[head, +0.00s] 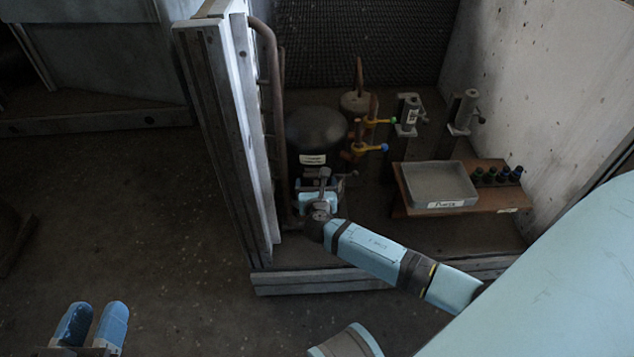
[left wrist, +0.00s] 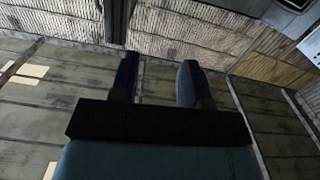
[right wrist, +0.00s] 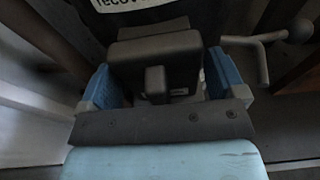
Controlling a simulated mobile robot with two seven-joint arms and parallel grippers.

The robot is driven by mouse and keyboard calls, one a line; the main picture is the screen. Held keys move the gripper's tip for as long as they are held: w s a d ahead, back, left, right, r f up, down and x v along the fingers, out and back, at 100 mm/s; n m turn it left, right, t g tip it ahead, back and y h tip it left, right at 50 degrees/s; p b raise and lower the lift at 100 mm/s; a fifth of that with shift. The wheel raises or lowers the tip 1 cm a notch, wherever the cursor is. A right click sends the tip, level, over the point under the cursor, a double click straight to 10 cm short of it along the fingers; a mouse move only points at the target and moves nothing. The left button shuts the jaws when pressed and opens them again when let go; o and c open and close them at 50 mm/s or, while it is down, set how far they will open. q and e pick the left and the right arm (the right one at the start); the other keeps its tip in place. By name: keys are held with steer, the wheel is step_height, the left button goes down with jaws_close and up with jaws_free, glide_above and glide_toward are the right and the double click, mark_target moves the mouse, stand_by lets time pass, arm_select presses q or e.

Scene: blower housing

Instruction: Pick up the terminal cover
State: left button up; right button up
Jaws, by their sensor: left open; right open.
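In the right wrist view, a dark grey box-like part with a small raised tab, which looks like the terminal cover (right wrist: 155,55), sits in front of a black body with a partly visible white label. My right gripper (right wrist: 162,84) is open, with one blue finger on each side of the cover. I cannot tell whether the fingers touch it. In the head view my right gripper (head: 320,199) is at the front of the black compressor (head: 317,128), and the cover is hard to make out there. My left gripper (head: 92,326) is open and empty, over the floor at the lower left; it also shows in the left wrist view (left wrist: 158,82).
A grey labelled tray (head: 440,185) and several small dark bottles (head: 496,176) stand on a wooden board (head: 480,205) to the right. Valves with yellow handles (head: 370,148) rise beside the compressor. A tall panel edge (head: 228,130) and a pipe (head: 276,100) stand close on its left.

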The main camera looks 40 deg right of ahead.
steer(key=c, duration=0.7)
